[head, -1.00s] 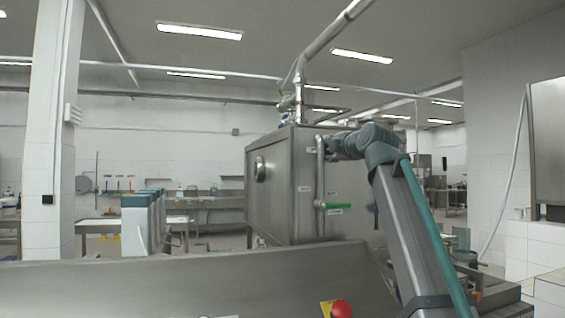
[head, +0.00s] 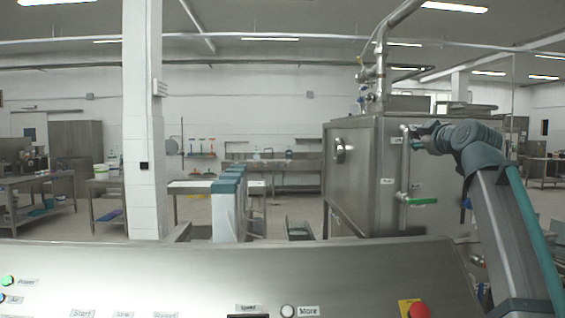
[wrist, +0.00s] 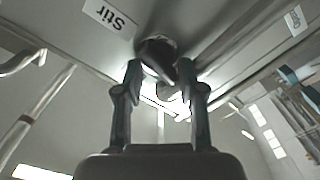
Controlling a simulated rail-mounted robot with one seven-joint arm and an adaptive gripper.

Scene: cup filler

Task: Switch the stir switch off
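The stir switch (wrist: 158,55) is a dark rotary knob on a grey metal panel, beside a white label reading "Stir" (wrist: 110,15) in the wrist view. My gripper (wrist: 160,70) is open, with one dark finger on each side of the knob. The knob appears between or just beyond the fingertips; I cannot tell whether they touch it. In the head view my gripper (head: 412,136) is small, close to the side of the steel tank (head: 350,180). The stir switch cannot be made out there.
A vertical pipe with a green-handled valve (head: 422,201) runs down the tank beside my gripper. A control panel (head: 200,270) with buttons and a red stop button (head: 419,310) is in the foreground. Another label (wrist: 294,20) shows at the wrist view's upper right.

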